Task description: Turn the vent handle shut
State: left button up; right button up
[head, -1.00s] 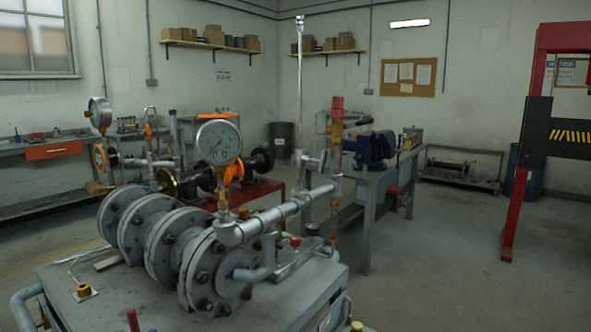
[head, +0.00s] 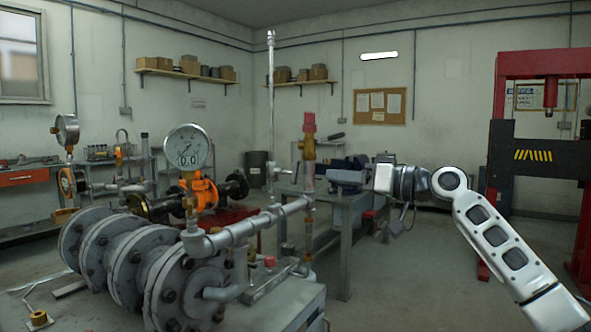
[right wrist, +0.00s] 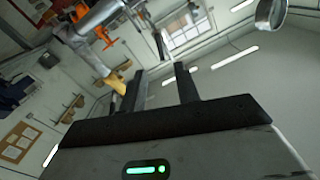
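The vent handle (head: 309,122) looks like a red lever standing upright on top of a brass valve (head: 309,148). The valve sits on a riser at the right end of the grey pipe. My right gripper (head: 352,178) is to the right of the valve, lower than the handle and apart from it. The gripper's fingers are hard to make out there against the vise. In the right wrist view my right gripper (right wrist: 158,70) has its two black fingers spread with nothing between them. A yellow brass fitting (right wrist: 113,82) shows beside the left finger. My left gripper is not in view.
A pressure gauge (head: 188,147) and an orange fitting (head: 203,192) stand left of the valve. Grey flanges (head: 165,290) fill the lower left. A workbench with a blue vise (head: 347,165) is behind. A red press frame (head: 500,85) stands at the right.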

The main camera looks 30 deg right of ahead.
aim_at(297, 174)
jog(key=p+x, duration=0.2)
jog(key=x, duration=0.9)
jog(key=shift+w+a, duration=0.1)
jog(key=shift+w, duration=0.1)
grip_shut()
